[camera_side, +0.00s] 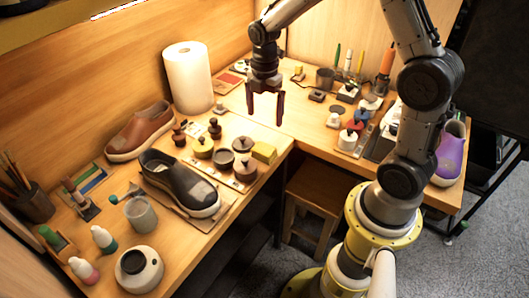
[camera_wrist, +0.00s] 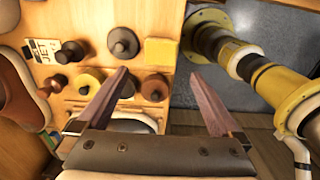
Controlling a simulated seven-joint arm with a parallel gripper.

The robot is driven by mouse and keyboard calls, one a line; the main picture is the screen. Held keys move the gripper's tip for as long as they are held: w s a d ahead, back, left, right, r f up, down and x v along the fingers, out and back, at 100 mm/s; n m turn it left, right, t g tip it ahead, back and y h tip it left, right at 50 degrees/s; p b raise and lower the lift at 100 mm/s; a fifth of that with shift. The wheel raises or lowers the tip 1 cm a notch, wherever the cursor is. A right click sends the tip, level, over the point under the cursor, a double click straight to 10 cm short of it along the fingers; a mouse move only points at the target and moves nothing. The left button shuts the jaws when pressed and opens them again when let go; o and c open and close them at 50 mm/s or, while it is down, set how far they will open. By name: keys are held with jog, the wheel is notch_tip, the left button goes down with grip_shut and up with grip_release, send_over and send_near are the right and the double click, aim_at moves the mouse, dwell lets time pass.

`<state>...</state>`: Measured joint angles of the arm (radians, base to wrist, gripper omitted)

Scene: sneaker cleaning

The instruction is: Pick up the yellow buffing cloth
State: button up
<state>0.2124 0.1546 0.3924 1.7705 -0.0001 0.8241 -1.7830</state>
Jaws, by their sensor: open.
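The yellow buffing cloth (camera_side: 264,152) looks like a small folded yellow block. It lies near the table's front edge, at the right end of a group of jars and round pots. In the wrist view the cloth (camera_wrist: 161,52) shows just past the gap between my fingertips. My gripper (camera_side: 266,118) is open and empty, pointing down. It hangs above the table, higher in the side picture than the cloth and apart from it. In the wrist view both fingers of my gripper (camera_wrist: 160,73) are spread with nothing between them.
Lidded pots (camera_side: 203,147) and a brown pot (camera_side: 244,168) crowd the cloth's left side. A dark shoe (camera_side: 180,183), a brown shoe (camera_side: 138,131) and a paper roll (camera_side: 189,78) stand farther left. The table edge drops to a wooden stool (camera_side: 318,191).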

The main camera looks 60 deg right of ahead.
send_over(264, 148)
jog(key=f, duration=0.7)
jog(key=shift+d, duration=0.2)
jog(key=shift+a+f, duration=0.2)
jog(key=shift+f, duration=2.35)
jog(key=c, duration=1)
jog(key=shift+r, duration=0.1)
jog(key=shift+r, duration=0.55)
notch_tip(264, 148, up, 2)
jog(key=shift+r, duration=0.15)
jog(key=s+a+r, duration=0.1)
jog(key=s+r, duration=0.2)
jog(key=s, duration=0.1)
jog(key=s+a+r, duration=0.1)
jog(key=s+r, duration=0.2)
jog(key=s, duration=0.2)
jog(key=s+r, duration=0.3)
jog(key=s, duration=0.2)
jog(key=shift+a+r, duration=0.25)
jog(key=shift+a, duration=0.15)
